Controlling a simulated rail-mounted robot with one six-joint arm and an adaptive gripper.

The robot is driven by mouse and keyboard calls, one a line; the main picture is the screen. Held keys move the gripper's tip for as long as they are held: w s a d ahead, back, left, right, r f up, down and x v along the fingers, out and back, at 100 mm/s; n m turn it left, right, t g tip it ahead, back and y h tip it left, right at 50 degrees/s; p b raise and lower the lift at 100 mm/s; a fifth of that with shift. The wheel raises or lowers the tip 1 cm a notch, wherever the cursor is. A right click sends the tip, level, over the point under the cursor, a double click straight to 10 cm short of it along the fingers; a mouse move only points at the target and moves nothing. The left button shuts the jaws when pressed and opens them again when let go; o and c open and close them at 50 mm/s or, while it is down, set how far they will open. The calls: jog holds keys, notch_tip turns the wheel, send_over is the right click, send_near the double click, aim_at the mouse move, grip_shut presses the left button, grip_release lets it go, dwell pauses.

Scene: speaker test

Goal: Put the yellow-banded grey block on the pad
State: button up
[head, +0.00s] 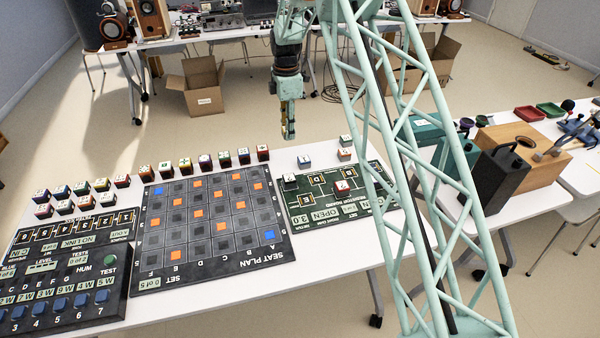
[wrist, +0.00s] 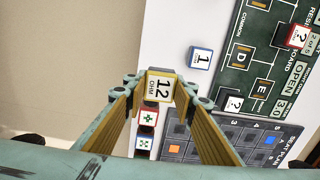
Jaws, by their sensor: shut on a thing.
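My gripper (wrist: 160,90) is shut on a block (wrist: 159,87) with a white face reading 12 OHM and yellowish edges. In the head view my gripper (head: 289,133) hangs above the table's far edge, apart from the boards; the block is too small to make out there. The green resistor board (head: 305,222) lies to its lower right, and it also shows in the wrist view (wrist: 285,15). It has outlined pads, including pad D (wrist: 242,55) and pad E (wrist: 262,88), which look bare. Several blocks stand on the board, including a red-edged block (wrist: 297,37).
A blue-edged block (wrist: 199,58) stands on the white table beside the board. Two more blocks (head: 345,154) stand behind it. The dark seat plan board (head: 160,240) lies left, with a row of blocks (head: 205,161) behind it. My lattice column crosses the head view.

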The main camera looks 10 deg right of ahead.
jog(key=s+f+p, duration=0.1)
jog(key=s, duration=0.4)
jog(key=s+f+p, duration=0.1)
jog(key=s, duration=0.5)
jog(key=s+f+p, duration=0.1)
jog(key=s, duration=0.5)
jog(key=shift+d+f+p, duration=0.25)
jog(key=shift+p, duration=0.15)
jog(key=s+p, duration=0.2)
jog(key=s, duration=2.3)
jog(key=shift+r+p, duration=0.25)
jog(key=shift+p, duration=0.05)
jog(key=shift+d, duration=0.1)
send_over(306, 199)
jog(key=shift+s+f, duration=0.1)
jog(key=shift+f, duration=0.65)
jog(key=shift+f, duration=0.1)
jog(key=shift+f+b, duration=0.35)
jog(key=shift+f, duration=1.35)
jog(key=shift+f, duration=0.1)
jog(key=o, duration=0.5)
jog(key=shift+c, duration=0.2)
jog(key=o, duration=0.4)
